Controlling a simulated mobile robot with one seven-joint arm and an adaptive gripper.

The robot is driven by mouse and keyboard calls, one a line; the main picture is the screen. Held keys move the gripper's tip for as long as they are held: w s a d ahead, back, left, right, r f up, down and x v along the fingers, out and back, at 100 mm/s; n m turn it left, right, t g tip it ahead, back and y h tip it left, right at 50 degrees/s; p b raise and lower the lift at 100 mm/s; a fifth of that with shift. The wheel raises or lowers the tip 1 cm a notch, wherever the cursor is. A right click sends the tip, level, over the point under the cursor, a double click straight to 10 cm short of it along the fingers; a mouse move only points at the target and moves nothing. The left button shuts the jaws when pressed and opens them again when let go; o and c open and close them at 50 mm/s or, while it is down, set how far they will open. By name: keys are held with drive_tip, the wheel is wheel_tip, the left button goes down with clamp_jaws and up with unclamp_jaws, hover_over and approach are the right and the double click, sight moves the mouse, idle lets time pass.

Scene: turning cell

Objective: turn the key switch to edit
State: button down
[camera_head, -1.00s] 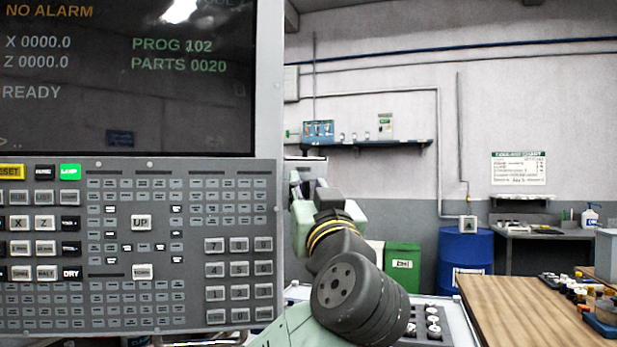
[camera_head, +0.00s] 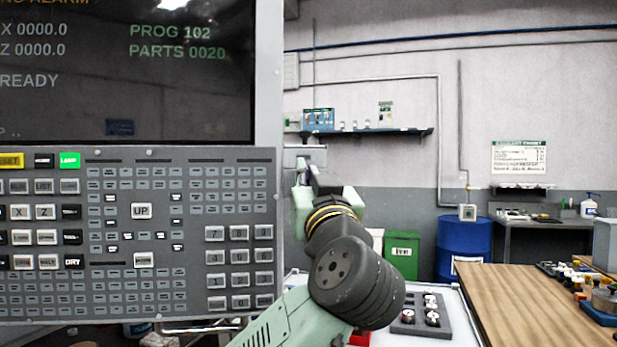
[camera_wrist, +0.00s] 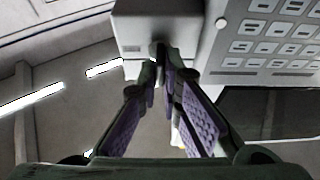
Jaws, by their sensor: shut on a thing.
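The control panel (camera_head: 140,300) fills the left of the head view. In the wrist view, a light grey box (camera_wrist: 170,22) sits beside the panel's button face (camera_wrist: 270,38). My gripper (camera_wrist: 163,66), with purple ribbed pads, is shut on the key of the key switch (camera_wrist: 156,48) at the lower edge of this box. The key is mostly hidden between the fingertips. In the head view my gripper (camera_head: 304,176) is just right of the panel's right edge, and the key cannot be made out. No switch position label is readable.
A wooden table (camera_head: 530,310) with several small parts stands at the right. A dark tray (camera_head: 420,318) lies on a pale surface behind my arm. A green bin (camera_head: 402,255) and a blue drum (camera_head: 464,245) stand farther back.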

drive_tip(key=shift+f+m, duration=0.1)
drive_tip(key=shift+m, duration=0.3)
drive_tip(key=shift+d+m+g+h, duration=0.1)
drive_tip(key=shift+m+g+h, duration=0.95)
drive_tip(key=shift+m, duration=2.55)
drive_tip(key=shift+a+m+g+h, duration=0.1)
drive_tip(key=shift+m+g+h, duration=0.3)
drive_tip(key=shift+m+h, duration=2.2)
drive_tip(key=shift+d+m+g+h, duration=0.2)
drive_tip(key=shift+m+g, duration=0.55)
drive_tip(key=shift+m, duration=3.85)
drive_tip(key=shift+a, duration=0.1)
drive_tip(key=c, duration=1.8)
unclamp_jaws()
drive_tip(key=shift+o, duration=0.2)
